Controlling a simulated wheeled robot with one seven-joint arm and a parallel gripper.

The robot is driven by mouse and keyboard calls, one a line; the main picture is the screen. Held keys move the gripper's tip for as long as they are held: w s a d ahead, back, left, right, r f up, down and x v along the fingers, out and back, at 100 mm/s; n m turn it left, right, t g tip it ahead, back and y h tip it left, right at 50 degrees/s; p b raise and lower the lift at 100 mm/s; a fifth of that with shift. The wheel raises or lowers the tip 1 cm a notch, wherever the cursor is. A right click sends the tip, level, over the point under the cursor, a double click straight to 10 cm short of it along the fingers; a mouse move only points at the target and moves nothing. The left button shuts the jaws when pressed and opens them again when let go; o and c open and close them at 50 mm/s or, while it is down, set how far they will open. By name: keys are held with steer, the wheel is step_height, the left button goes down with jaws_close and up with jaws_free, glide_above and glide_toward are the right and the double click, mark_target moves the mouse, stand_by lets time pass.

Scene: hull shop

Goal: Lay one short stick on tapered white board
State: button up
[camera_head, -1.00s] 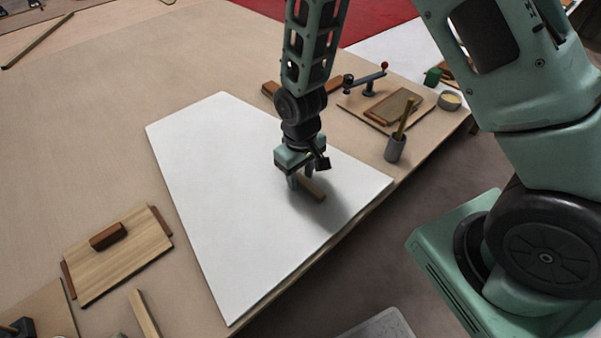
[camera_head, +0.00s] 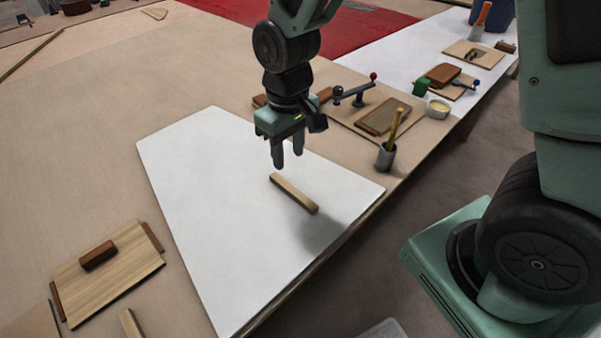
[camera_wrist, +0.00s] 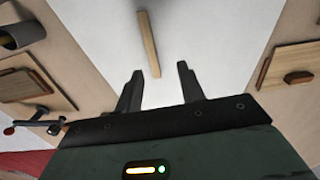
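The tapered white board (camera_head: 200,200) lies flat on the large tan table, and it also fills the middle of the wrist view (camera_wrist: 205,50). One short wooden stick (camera_head: 293,193) lies on the white board, towards its right edge. In the wrist view the stick (camera_wrist: 149,44) lies ahead of the fingers, apart from them. My gripper (camera_head: 288,163) is above the board, up and to the left of the stick. In the wrist view its two fingers (camera_wrist: 160,85) are spread apart with nothing between them.
A wooden board with a brown block (camera_head: 98,256) lies at left, with another stick (camera_head: 131,324) below it. At right stand a grey cup with a brush (camera_head: 385,157), a small board (camera_head: 383,116), a lever tool (camera_head: 355,90) and a bowl (camera_head: 438,109).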

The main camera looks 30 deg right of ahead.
steer(key=s+a+r+n, duration=0.1)
steer(key=s+a+r, duration=0.1)
steer(key=s, duration=0.7)
steer(key=s+a+r+n, duration=0.2)
steer(key=s+r, duration=0.3)
steer(key=s, duration=0.4)
steer(key=shift+s+a+r+n, duration=0.15)
steer(key=shift+a+r+n, duration=0.15)
steer(key=shift+a, duration=0.05)
